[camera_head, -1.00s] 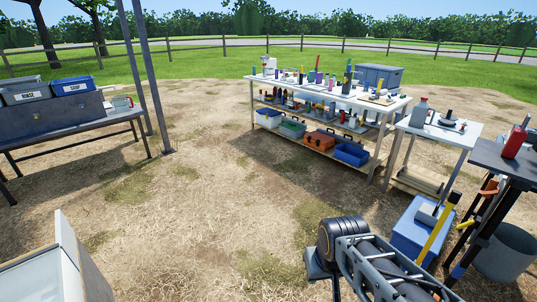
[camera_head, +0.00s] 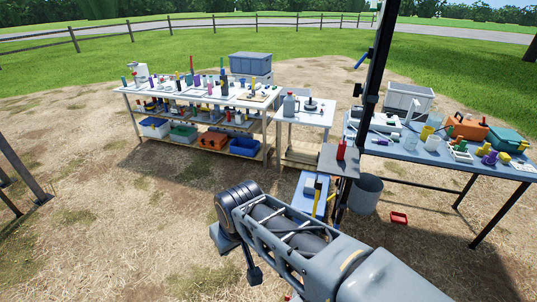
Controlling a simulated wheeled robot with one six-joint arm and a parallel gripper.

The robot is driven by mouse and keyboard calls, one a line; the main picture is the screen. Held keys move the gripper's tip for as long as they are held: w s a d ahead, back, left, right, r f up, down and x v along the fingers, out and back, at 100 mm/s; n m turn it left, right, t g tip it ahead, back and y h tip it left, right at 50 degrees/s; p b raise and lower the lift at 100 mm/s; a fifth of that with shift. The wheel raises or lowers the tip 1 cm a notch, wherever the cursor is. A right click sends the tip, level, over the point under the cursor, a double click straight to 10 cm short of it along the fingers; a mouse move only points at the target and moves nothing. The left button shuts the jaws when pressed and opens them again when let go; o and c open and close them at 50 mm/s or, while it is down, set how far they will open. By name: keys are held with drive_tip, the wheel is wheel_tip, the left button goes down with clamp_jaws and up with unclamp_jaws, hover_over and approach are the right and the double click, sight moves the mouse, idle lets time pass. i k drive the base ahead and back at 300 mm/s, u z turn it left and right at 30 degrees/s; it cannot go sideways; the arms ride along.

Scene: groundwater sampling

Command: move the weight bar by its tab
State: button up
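I cannot make out a weight bar or its tab for certain among the small, distant objects. A small white table (camera_head: 305,116) stands ahead, with a grey jug (camera_head: 290,106) and a dark round item with an upright knob (camera_head: 311,104) on it. My arm reaches in from the lower right over the straw ground, its dark joint toward the middle.
A long white bench (camera_head: 205,98) with bottles and a lower shelf of bins stands at left. A blue table (camera_head: 435,150) with cases and cups stands at right. A dark post (camera_head: 376,60), a bucket (camera_head: 365,192) and a red tray (camera_head: 399,218) stand nearby.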

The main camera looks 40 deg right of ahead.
sight(319, 183)
drive_tip(key=z, duration=1.55)
drive_tip(key=k, duration=0.55)
drive_tip(key=u, duration=0.7)
drive_tip(key=i, duration=0.45)
drive_tip(key=u, duration=0.9)
drive_tip(key=i, duration=1.65)
drive_tip(key=z, duration=1.1)
drive_tip(key=i, duration=0.65)
drive_tip(key=z, duration=0.75)
